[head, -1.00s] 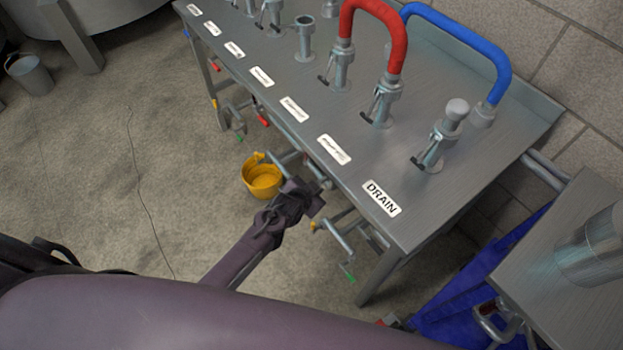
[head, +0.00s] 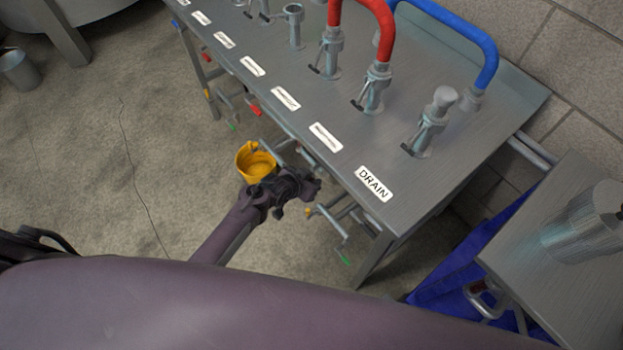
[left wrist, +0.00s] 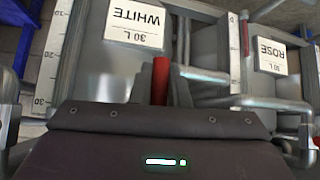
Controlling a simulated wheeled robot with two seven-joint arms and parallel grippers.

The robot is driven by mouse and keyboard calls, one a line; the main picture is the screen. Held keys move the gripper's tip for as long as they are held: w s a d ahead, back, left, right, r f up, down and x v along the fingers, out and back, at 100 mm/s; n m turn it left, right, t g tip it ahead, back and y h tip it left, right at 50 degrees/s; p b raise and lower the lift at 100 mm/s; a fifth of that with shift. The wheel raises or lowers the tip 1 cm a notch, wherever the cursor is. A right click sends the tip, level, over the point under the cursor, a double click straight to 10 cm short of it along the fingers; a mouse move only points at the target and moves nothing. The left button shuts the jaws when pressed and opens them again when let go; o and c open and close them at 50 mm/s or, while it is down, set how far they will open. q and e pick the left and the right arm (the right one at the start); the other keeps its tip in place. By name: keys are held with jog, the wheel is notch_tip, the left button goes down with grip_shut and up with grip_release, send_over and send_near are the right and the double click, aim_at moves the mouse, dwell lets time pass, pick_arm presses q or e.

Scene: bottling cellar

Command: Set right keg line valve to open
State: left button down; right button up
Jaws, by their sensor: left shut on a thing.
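My left gripper (head: 314,186) is under the front edge of the steel bench (head: 415,185), near the DRAIN label. In the left wrist view, its fingers (left wrist: 163,82) are shut on a red valve handle (left wrist: 160,76). The handle stands in front of a keg labelled WHITE (left wrist: 120,50), with a keg labelled ROSE (left wrist: 270,75) to its right; that view is upside down. The gripper and bench hide the held handle and its valve body in the head view. Whether that valve is open or shut cannot be told. My right gripper is out of view.
A yellow jug (head: 250,162) is just behind my left wrist. A pipe with a green tip (head: 344,259) hangs right of the gripper. Red and blue hoses (head: 460,32) arch over the bench. A blue thing (head: 435,298) lies at lower right.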

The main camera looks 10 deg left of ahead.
pick_arm(q)
jog(key=c, duration=1.4)
grip_release()
jog(key=shift+s+a+r, duration=0.15)
jog(key=shift+s+r, duration=0.15)
jog(key=shift+r, duration=0.05)
jog(key=p+v, duration=0.1)
jog(key=v, duration=0.5)
jog(key=shift+s+a+r, duration=0.1)
jog(key=shift+s+r, duration=0.15)
